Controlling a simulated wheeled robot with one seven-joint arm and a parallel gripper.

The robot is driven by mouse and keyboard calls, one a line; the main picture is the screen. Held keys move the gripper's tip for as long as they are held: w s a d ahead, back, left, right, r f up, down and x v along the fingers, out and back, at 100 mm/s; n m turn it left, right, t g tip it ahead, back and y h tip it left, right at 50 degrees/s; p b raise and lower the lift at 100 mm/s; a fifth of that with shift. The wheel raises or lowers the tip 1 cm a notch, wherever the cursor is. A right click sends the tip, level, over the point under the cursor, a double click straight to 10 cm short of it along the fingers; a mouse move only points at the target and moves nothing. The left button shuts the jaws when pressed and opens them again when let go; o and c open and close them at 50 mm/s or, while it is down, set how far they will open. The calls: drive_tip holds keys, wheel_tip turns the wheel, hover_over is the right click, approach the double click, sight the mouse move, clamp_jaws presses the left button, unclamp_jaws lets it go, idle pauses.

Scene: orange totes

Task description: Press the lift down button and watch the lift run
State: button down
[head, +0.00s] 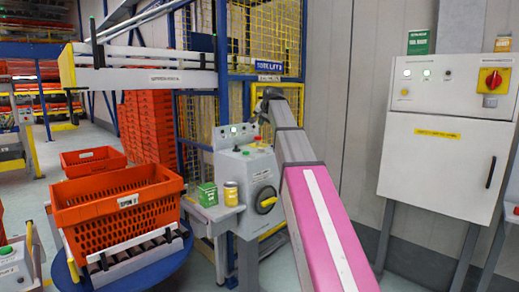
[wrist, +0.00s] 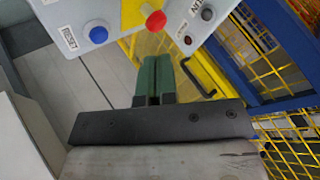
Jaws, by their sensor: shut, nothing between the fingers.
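The grey lift control box (head: 250,180) stands below a blue lift sign (head: 269,67), with a sloped button panel (head: 222,138) on top. My gripper (head: 263,106) is just above and right of that panel. In the wrist view the green fingers of my gripper (wrist: 155,62) are together and empty. Ahead of them are a blue button (wrist: 98,34) with a label like "RESET", a red button (wrist: 155,20), a black button (wrist: 207,14) and a small dark red one (wrist: 188,40). The fingertips appear apart from all of them. I cannot tell which is the lift down button.
The yellow mesh lift cage (head: 250,35) stands behind the box. A green carton (head: 207,193) and a yellow jar (head: 230,194) sit at its front left. An orange tote (head: 115,215) is at left. A switch cabinet (head: 437,160) is at right.

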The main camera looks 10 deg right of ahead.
sight(261, 149)
drive_tip(key=shift+f, duration=0.1)
drive_tip(key=shift+f, duration=4.35)
drive_tip(key=shift+f, duration=0.2)
drive_tip(key=shift+f, duration=0.2)
